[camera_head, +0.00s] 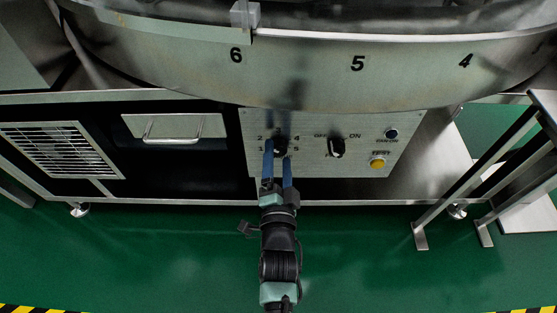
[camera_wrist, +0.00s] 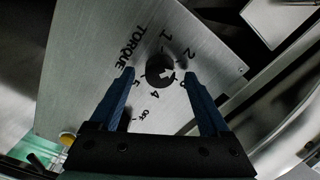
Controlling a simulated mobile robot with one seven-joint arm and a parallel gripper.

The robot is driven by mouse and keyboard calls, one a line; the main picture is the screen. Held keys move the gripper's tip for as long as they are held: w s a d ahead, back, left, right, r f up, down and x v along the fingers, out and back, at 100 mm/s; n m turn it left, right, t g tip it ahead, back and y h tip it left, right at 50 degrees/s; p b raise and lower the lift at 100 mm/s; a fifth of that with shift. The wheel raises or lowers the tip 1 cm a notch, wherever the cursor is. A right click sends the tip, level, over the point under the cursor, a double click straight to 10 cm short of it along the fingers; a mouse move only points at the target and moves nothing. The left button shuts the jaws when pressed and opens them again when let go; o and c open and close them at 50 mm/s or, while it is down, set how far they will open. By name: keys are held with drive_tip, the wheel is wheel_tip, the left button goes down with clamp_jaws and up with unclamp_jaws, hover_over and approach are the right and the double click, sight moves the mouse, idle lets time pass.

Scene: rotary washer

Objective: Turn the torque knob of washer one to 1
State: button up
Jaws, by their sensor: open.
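The torque knob (camera_wrist: 160,70) is black and round with a white pointer mark, on a grey metal panel (camera_wrist: 95,60). The word TORQUE and the numbers 1, 2, 4 and 5 show around it; the 3 is mostly hidden by a finger. The pointer appears to face the lower right, near 3, but its exact setting is hard to tell. My gripper (camera_wrist: 160,77) is open, its two blue fingers on either side of the knob, with gaps visible. In the head view the knob (camera_head: 281,147) sits at the panel's left, between the fingertips of my gripper (camera_head: 276,154).
An OFF/ON switch (camera_head: 336,147) is right of the torque knob, with a small black control (camera_head: 391,133) and a yellow button (camera_head: 377,162) farther right. The big steel drum (camera_head: 300,65) overhangs the panel. A metal stand (camera_head: 450,180) is at right. The green floor in front is clear.

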drive_tip(key=shift+w, duration=0.4)
drive_tip(key=shift+c, duration=0.2)
clamp_jaws()
drive_tip(key=n+p, duration=0.2)
drive_tip(key=n, duration=0.3)
drive_tip(key=shift+r, duration=0.1)
drive_tip(key=n+p, duration=0.2)
drive_tip(key=n, duration=0.4)
drive_tip(key=shift+n, duration=0.4)
idle(0.4)
